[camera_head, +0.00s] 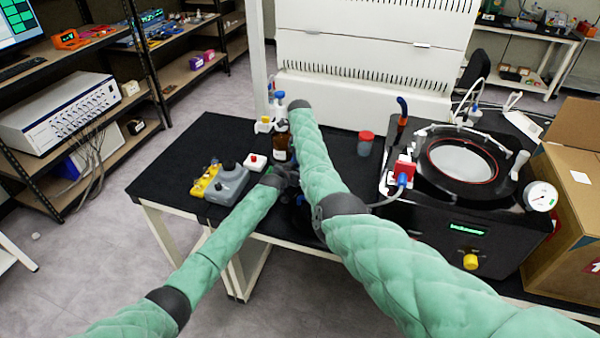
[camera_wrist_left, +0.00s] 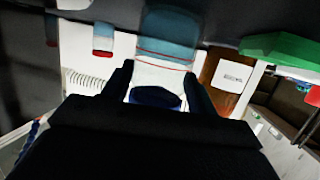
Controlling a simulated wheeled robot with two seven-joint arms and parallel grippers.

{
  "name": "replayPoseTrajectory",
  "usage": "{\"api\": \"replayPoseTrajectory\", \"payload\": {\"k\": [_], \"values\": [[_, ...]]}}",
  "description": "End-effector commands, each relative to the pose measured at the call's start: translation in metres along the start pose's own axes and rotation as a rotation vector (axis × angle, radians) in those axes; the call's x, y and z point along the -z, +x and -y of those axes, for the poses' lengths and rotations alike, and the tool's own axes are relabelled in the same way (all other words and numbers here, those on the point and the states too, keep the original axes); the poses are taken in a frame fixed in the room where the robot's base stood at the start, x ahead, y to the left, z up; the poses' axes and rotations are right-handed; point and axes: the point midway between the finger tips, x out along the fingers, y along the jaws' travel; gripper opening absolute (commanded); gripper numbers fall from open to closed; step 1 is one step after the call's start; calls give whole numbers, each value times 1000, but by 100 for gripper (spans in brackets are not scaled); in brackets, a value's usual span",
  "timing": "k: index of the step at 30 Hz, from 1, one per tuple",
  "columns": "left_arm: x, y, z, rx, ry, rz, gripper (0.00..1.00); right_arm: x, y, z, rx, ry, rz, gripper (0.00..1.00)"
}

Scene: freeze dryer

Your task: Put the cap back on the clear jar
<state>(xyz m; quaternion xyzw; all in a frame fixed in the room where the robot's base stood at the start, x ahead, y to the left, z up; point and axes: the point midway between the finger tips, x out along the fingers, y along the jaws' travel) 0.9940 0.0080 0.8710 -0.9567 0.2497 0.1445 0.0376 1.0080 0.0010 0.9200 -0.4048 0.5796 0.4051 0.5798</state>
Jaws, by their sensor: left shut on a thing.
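In the left wrist view my left gripper (camera_wrist_left: 158,88) is shut on a dark blue cap (camera_wrist_left: 155,98) that sits between its fingers. A clear, bluish jar with thin red lines (camera_wrist_left: 168,47) stands right beyond the cap, in line with it. I cannot tell whether the cap touches the jar. In the head view my left gripper (camera_head: 284,179) is over the front part of the black table, and my right forearm covers the area beside it. The jar cannot be made out there. My right gripper is hidden behind its own arm.
A brown bottle (camera_head: 280,142) stands just behind my left gripper. A red-capped jar (camera_head: 365,143) stands right of my right forearm. A grey and yellow device (camera_head: 222,184) is at left, with the freeze dryer (camera_head: 462,240) at right. The black table (camera_head: 190,150) has room at back left.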

Motion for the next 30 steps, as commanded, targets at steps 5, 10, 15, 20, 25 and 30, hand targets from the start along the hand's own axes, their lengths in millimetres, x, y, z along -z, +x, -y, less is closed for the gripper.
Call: {"api": "replayPoseTrajectory", "payload": {"k": [5, 10, 15, 20, 25, 30], "values": [[-3, 0, -1, -1, -1, 4, 0, 0, -1, 1, 3, 50, 0, 31], [-3, 0, -1, -1, -1, 4, 0, 0, -1, 1, 2, 48, 0, 83], [-3, 0, -1, -1, -1, 5, 0, 0, 0, 0, 0, 47, 0, 83], [-3, 0, 0, 0, -1, 5, 0, -1, -4, 0, 0, 46, 0, 83], [-3, 0, 0, 0, -1, 5, 0, -2, -24, 0, 1, 46, 2, 83], [-3, 0, 0, 0, -1, 4, 0, -2, -58, 0, 3, 46, 3, 83]]}}
